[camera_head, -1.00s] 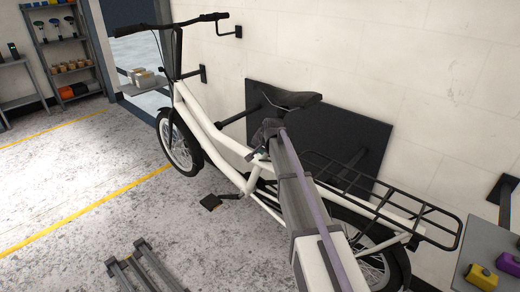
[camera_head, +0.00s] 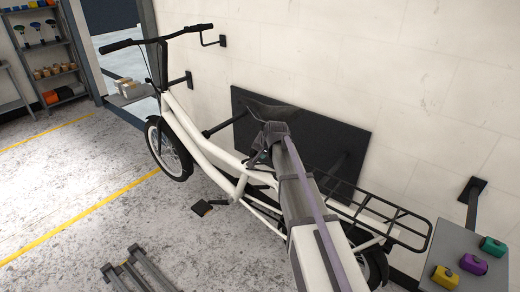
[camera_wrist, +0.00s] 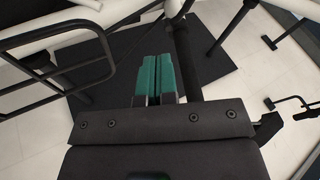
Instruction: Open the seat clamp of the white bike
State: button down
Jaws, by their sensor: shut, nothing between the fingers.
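The white bike (camera_head: 188,135) stands along the wall in the head view, handlebar to the left and rear rack to the right. Its black saddle (camera_head: 262,108) is partly hidden behind the end of my arm. My gripper (camera_head: 258,158) is below the saddle, close to the seat post area. In the wrist view my gripper (camera_wrist: 155,74) shows two green fingertips, shut together and empty. A black upright post (camera_wrist: 187,65), probably the seat post, is just right of the fingertips. A white tube (camera_wrist: 175,8) is beyond them. I cannot make out the seat clamp or its lever.
The black rack (camera_head: 375,210) is right of my arm, and its bars (camera_wrist: 75,50) are left of the fingers. A dark wall panel (camera_head: 335,135) is behind the bike. A grey table (camera_head: 440,250) with coloured blocks stands at the right. A dark frame (camera_head: 140,270) lies in front.

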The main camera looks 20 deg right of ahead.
aim_at(245, 161)
jog(key=w+a+f+b, duration=0.1)
jog(key=w+f+b, duration=0.2)
jog(key=w+a+f+b, duration=0.1)
jog(key=w+f+b, duration=0.1)
jog(key=f+b, duration=0.1)
jog(key=w+a+f+b, duration=0.2)
jog(key=w+f+b, duration=0.1)
jog(key=shift+w+f, duration=0.1)
jog(key=shift+w, duration=0.25)
jog(key=shift+w, duration=0.1)
jog(key=shift+w+a, duration=0.2)
jog(key=shift+w, duration=0.15)
jog(key=shift+w+a, duration=0.1)
jog(key=shift+w, duration=0.15)
